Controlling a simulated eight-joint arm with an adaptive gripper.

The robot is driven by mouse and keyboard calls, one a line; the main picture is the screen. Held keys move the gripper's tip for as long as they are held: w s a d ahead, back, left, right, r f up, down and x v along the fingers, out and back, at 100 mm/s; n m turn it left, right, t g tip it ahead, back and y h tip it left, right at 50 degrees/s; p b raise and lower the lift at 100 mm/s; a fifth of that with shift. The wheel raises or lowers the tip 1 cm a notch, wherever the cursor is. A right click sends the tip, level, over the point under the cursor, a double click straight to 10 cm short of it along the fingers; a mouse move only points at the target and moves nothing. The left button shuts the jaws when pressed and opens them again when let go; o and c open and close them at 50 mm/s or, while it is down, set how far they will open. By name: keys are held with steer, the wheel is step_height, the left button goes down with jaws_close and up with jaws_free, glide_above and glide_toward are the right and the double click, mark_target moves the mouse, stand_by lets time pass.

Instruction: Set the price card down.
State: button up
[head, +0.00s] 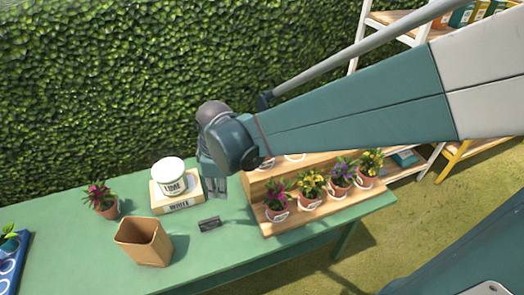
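A small dark card (209,224), which looks like the price card, is at the green table (90,250), right of the brown paper-like pot. It appears to rest on the tabletop. My gripper (219,190) points down behind and above it, right of the white tub. A gap shows between its fingertips and the card. The fingers are small and partly hidden by my wrist, so I cannot tell how far apart they are.
A white tub labelled LIME (171,177) stands on a box marked WHITE (177,203). A brown open container (144,243) and a potted flower (102,200) stand to the left. A wooden stepped stand (260,217) with potted flowers is at right. A blue tray (12,262) is far left.

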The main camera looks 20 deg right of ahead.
steer(key=s+d+r+m+t, duration=0.5)
steer(key=s+d+r+m, duration=0.6)
steer(key=d+r+m, duration=0.1)
steer(key=shift+d+m, duration=0.6)
steer(key=shift+d, duration=0.55)
stand_by(0.7)
